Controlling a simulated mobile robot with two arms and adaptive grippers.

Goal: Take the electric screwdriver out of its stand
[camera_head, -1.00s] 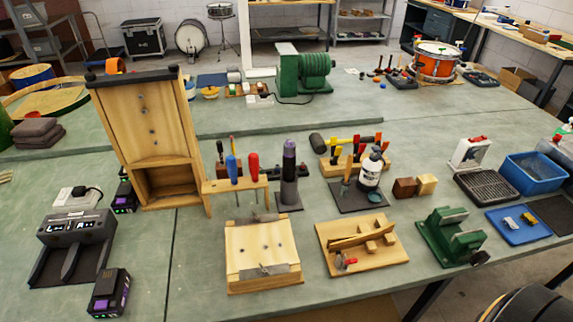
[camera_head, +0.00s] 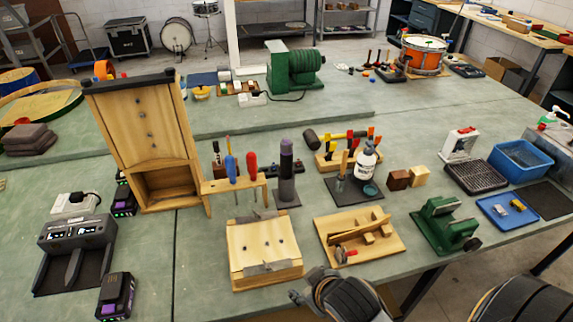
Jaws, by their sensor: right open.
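The electric screwdriver (camera_head: 287,155) is dark with a purple band and stands upright near the middle of the bench. Its lower part sits in a dark grey stand (camera_head: 287,192), which hides its lower end. My right gripper (camera_head: 297,297) is at the bottom edge of the view, in front of the bench and well short of the screwdriver. It is small and partly seen behind its own dark wrist, and it is open with nothing seen in it. My left gripper is not in view.
A wooden rack with blue and red screwdrivers (camera_head: 234,186) stands just left of the stand. A wooden block fixture (camera_head: 264,254) and a wooden board (camera_head: 360,238) lie in front. A glue bottle (camera_head: 366,162) and a green vise (camera_head: 443,228) are to the right.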

